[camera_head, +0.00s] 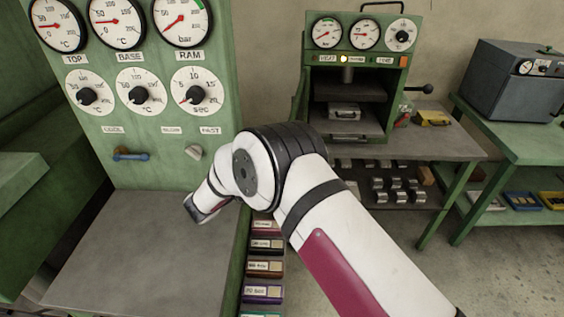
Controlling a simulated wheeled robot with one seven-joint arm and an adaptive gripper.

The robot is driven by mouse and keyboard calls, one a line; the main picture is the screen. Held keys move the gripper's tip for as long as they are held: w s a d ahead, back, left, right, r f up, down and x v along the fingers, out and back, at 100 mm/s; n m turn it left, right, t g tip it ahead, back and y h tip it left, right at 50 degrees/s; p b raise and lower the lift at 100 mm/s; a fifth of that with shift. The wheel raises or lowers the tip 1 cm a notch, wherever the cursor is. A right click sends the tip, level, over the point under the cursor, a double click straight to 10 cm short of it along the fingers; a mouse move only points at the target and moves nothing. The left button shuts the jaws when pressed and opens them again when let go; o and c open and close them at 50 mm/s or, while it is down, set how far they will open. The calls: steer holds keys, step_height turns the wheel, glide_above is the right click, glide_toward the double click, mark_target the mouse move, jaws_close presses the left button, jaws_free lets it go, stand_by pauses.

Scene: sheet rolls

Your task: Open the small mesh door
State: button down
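The small green press (400,62) stands on a bench at the back, with gauges on top and a dark open bay below. I cannot make out any mesh. A narrow green panel (299,98) stands at the bay's left edge, seen nearly edge-on; I cannot tell whether it is the mesh door. My gripper (194,212) is low over the front grey table, left of my elbow and well apart from the small press. Its fingers are small and turned away, so their opening is unclear.
A large green gauge panel (160,110) with knobs and a blue handle (131,155) rises at the left, above the grey tabletop (125,250). Labelled drawers (264,268) lie beside my arm. A grey oven (515,80) stands at the right. Floor (480,275) is clear at lower right.

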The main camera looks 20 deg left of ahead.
steer(key=shift+a+r, duration=0.1)
steer(key=shift+a, duration=0.1)
stand_by(0.3)
steer(key=c, duration=1.7)
jaws_free()
steer(key=shift+w, duration=0.1)
steer(key=shift+o, duration=0.2)
steer(key=v, duration=1.2)
